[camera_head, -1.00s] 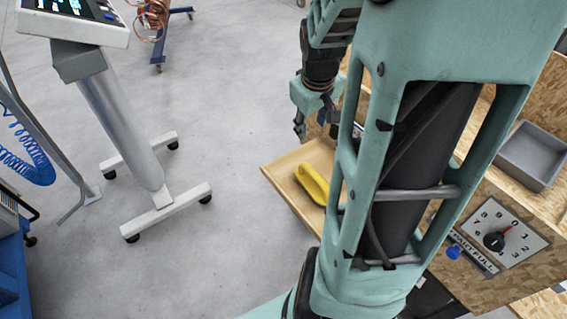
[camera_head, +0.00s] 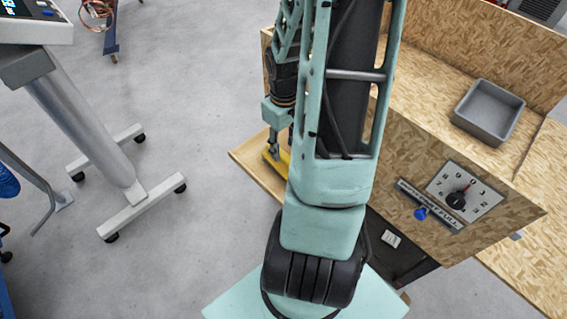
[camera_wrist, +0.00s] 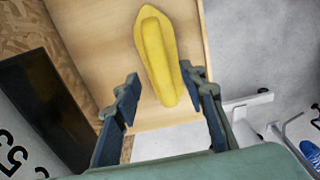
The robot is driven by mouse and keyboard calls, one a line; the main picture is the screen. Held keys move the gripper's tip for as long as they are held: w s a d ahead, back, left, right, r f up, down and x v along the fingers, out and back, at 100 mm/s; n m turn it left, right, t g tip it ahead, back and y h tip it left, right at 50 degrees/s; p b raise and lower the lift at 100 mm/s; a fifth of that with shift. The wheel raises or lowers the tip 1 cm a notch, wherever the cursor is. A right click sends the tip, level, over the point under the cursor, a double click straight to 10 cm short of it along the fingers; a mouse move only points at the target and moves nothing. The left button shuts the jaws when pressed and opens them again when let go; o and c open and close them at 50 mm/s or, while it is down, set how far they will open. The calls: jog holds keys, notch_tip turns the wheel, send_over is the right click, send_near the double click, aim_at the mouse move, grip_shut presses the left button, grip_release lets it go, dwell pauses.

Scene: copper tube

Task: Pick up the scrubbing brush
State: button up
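The scrubbing brush is a yellow, elongated thing (camera_wrist: 153,42) lying on a light wooden board in the wrist view. In the head view only a small part of the yellow brush (camera_head: 284,158) shows; my arm and gripper hide the rest. My gripper (camera_wrist: 160,76) is open, with its fingers on either side of the brush's near end in the wrist picture. I see no finger touching it, and cannot tell the height left between them. In the head view my gripper (camera_head: 273,150) is over the board at the brush.
The wooden board (camera_head: 248,163) juts from a chipboard bench (camera_head: 420,120). A grey bin (camera_head: 489,111) sits on top of the bench, and a dial panel (camera_head: 464,194) is on its front. A white wheeled stand (camera_head: 115,160) is at left, with clear floor between.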

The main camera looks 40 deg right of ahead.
aim_at(284, 154)
notch_tip(284, 154, down, 5)
jog(key=shift+a+r, duration=0.1)
jog(key=shift+r, duration=0.1)
grip_shut()
